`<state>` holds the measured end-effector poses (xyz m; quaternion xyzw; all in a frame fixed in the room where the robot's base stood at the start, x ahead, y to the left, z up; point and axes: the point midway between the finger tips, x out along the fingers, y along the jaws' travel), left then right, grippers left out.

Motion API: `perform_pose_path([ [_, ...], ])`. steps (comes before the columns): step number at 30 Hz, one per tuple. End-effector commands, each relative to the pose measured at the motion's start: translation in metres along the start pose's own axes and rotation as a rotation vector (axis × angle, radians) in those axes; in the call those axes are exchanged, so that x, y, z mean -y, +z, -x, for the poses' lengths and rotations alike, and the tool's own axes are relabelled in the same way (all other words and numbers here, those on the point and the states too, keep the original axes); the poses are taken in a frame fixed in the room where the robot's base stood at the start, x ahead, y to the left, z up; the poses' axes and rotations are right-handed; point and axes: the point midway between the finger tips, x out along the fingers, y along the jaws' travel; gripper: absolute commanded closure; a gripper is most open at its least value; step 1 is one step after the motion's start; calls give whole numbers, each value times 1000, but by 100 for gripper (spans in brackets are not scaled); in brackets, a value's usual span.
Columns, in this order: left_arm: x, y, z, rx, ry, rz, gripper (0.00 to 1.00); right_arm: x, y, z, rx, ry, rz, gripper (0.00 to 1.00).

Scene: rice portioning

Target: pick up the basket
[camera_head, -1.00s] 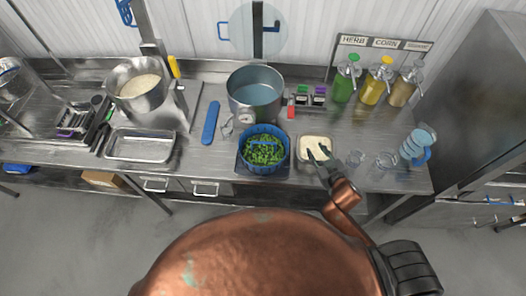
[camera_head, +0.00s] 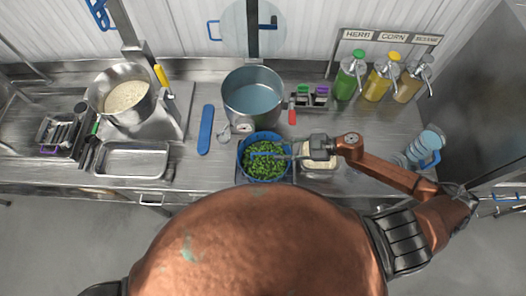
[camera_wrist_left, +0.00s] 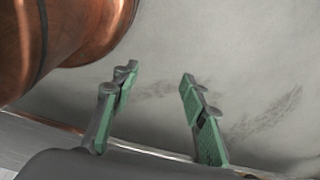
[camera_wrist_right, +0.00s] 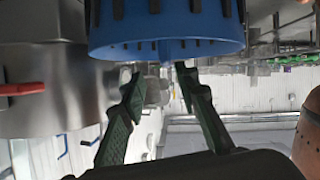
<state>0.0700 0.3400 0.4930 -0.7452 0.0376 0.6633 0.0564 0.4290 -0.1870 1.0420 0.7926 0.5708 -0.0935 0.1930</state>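The blue basket (camera_head: 243,160), filled with chopped greens (camera_head: 265,162), stands at the front middle of the counter. It has a blue bar across its top. My right gripper (camera_head: 284,155) reaches in from the right at the basket's right side, level with the bar. In the right wrist view the basket's blue wall (camera_wrist_right: 170,32) fills the top, and my right fingers (camera_wrist_right: 155,85) are apart with nothing seen between them. I cannot tell if they touch the basket. My left gripper (camera_wrist_left: 155,100) is open and empty over the floor in the left wrist view.
A white container (camera_head: 322,168) sits under my right gripper. A steel pot (camera_head: 252,108) stands behind the basket. A blue flat tool (camera_head: 206,130), a steel tray (camera_head: 132,160) and a bowl of rice (camera_head: 124,96) are to the left. Sauce bottles (camera_head: 381,80) stand at the back right.

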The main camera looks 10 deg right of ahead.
Motion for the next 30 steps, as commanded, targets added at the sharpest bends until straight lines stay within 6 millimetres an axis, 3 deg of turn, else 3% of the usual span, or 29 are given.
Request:
perform_pose_path([
  [3,-1,0,3,1,1,0,60,5,3,-4,6,-17,-7,71],
  [9,-4,34,10,42,4,8,60,5,3,-21,7,-6,-10,71],
  [12,-4,40,17,50,4,9,60,6,1,-33,5,-5,-11,71],
  [19,-2,20,24,27,3,5,60,6,2,-64,6,-4,-10,71],
  [24,-1,2,24,3,2,1,60,6,4,-70,8,-6,-9,71],
  [28,-1,1,23,2,2,1,60,6,3,-70,8,-7,-9,71],
  [30,-1,4,23,7,2,1,60,6,3,-70,8,-7,-9,76],
])
